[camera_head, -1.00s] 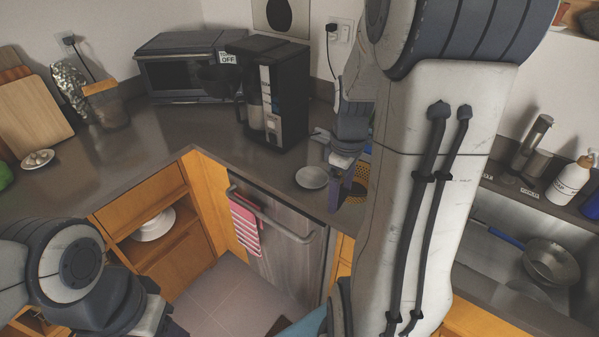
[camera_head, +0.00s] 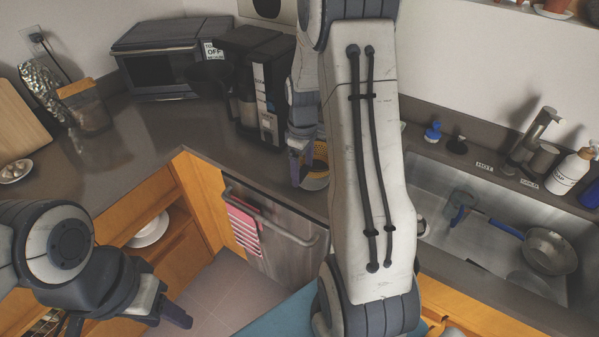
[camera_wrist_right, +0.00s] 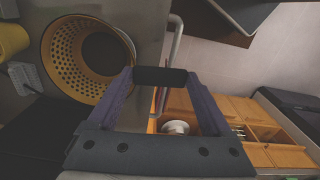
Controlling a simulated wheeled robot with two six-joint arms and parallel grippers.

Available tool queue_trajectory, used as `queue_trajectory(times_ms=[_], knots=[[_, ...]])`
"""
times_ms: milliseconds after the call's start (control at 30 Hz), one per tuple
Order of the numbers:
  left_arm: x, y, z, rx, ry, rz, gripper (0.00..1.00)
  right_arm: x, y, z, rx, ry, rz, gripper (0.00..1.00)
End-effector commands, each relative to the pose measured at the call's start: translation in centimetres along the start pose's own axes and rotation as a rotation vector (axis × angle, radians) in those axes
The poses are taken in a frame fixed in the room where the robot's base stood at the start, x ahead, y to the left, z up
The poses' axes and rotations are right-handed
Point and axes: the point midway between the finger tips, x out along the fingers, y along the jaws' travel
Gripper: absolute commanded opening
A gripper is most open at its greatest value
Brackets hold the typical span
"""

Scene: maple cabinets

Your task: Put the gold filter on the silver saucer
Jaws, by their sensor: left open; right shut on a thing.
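The gold filter (camera_head: 320,152) is a perforated cup, partly hidden by my right arm. The right wrist view shows its open, holed side (camera_wrist_right: 62,62). My right gripper (camera_head: 298,165) is shut on its dark handle, between the fingertips in the right wrist view (camera_wrist_right: 160,77). The silver saucer (camera_head: 314,184) shows as a pale rim just below the filter on the counter, partly hidden by my arm. I cannot tell whether filter and saucer touch. My left gripper (camera_head: 165,312) is open and empty at lower left, away from the counter top.
A coffee maker (camera_head: 257,90) stands behind the saucer, with a toaster oven (camera_head: 160,60) left of it. The sink (camera_head: 470,225) with a pan (camera_head: 548,250) is at right. The dishwasher handle (camera_head: 270,215) sticks out below.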

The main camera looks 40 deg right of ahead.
Motion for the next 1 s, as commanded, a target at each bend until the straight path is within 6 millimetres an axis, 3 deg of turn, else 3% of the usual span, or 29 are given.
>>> queue_trajectory(times_ms=[200, 533, 933, 967, 1000], knots=[[-0.8, 0.1, 0.0, -0.001, 0.000, 0.000, 0.50, 1.2, 1.2, -1.7, 0.001, 0.000, 0.000, 0.00], [-2.4, 0.2, -0.1, 0.002, 0.000, 0.000, 0.50, 5.0, 1.3, -1.6, 0.004, -0.001, -0.001, 0.00], [-1.9, 0.1, -0.1, 0.002, 0.000, 0.000, 0.50, 5.8, 1.3, -1.6, 0.005, 0.000, 0.001, 0.00], [-2.1, 0.1, -0.1, 0.001, 0.000, 0.000, 0.50, 5.6, 1.3, -1.6, 0.005, 0.000, 0.000, 0.95], [-2.1, 0.1, -0.1, 0.001, 0.000, 0.000, 0.50, 5.6, 1.3, -1.6, 0.005, 0.000, 0.000, 1.00]])
